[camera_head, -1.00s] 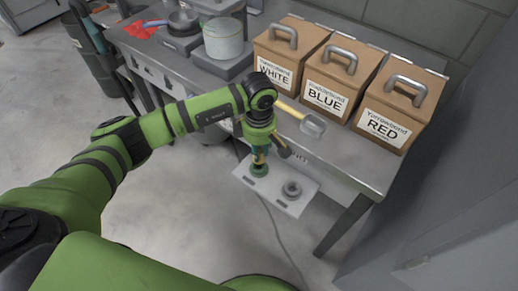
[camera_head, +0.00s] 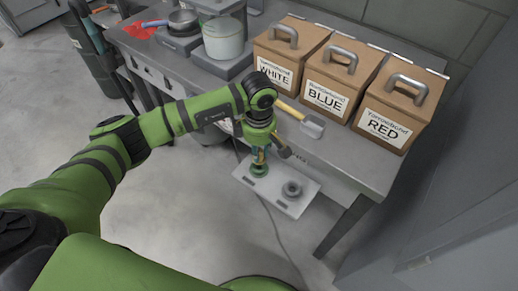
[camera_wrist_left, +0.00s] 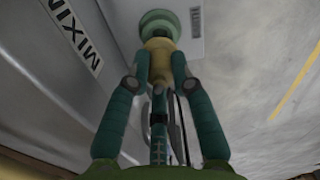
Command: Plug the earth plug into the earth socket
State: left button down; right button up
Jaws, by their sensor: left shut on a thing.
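The earth plug (camera_wrist_left: 158,60) is a yellow body between the fingertips of my left gripper (camera_head: 259,152), which is shut on it. The gripper points down and also shows in the left wrist view (camera_wrist_left: 158,72). The earth socket (camera_head: 259,170) is a green round piece on a light grey plate (camera_head: 268,191) at the bench's front edge. In the left wrist view the plug's end meets the green socket (camera_wrist_left: 158,22). I cannot tell how deep it sits. My right gripper is not in view.
A grey round socket (camera_head: 291,189) sits on the plate's right. Boxes labelled WHITE (camera_head: 284,55), BLUE (camera_head: 330,81) and RED (camera_head: 385,120) stand on the bench behind. A yellow-handled tool (camera_head: 312,126) lies before them. A cable (camera_head: 273,220) hangs to the floor.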

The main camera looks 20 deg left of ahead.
pick_arm(q)
jog(key=shift+f+b, duration=1.65)
jog(key=c, duration=1)
grip_release()
notch_tip(320, 180, up, 12)
jog(key=shift+r, duration=0.1)
